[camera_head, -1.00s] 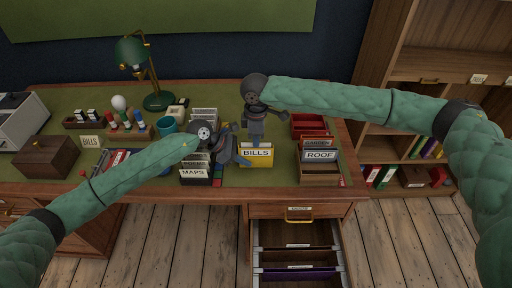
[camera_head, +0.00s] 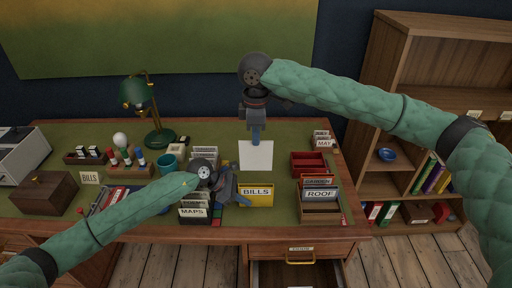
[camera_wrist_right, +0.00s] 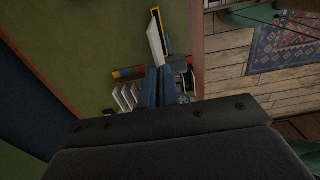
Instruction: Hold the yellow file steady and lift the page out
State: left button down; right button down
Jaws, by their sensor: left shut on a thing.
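My left gripper (camera_head: 240,199) is shut on the left side of the yellow file. The white page (camera_head: 256,157) hangs upright above and behind the file, its lower edge clear of the file's top in the head view. My right gripper (camera_head: 256,140) is shut on the page's top edge. In the right wrist view, the page (camera_wrist_right: 155,42) shows as a thin white sheet at the blue fingers (camera_wrist_right: 158,75), with the yellow file edge (camera_wrist_right: 166,30) beyond it.
The MAPS file box (camera_head: 195,213) stands left of my left gripper. The ROOF file box (camera_head: 320,196) and a red tray (camera_head: 309,164) stand to the right. An open drawer (camera_head: 298,272) is below the desk front. The desk behind the page is clear.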

dwell(0.4)
pick_arm(q)
jog(key=c, duration=1.3)
grip_release()
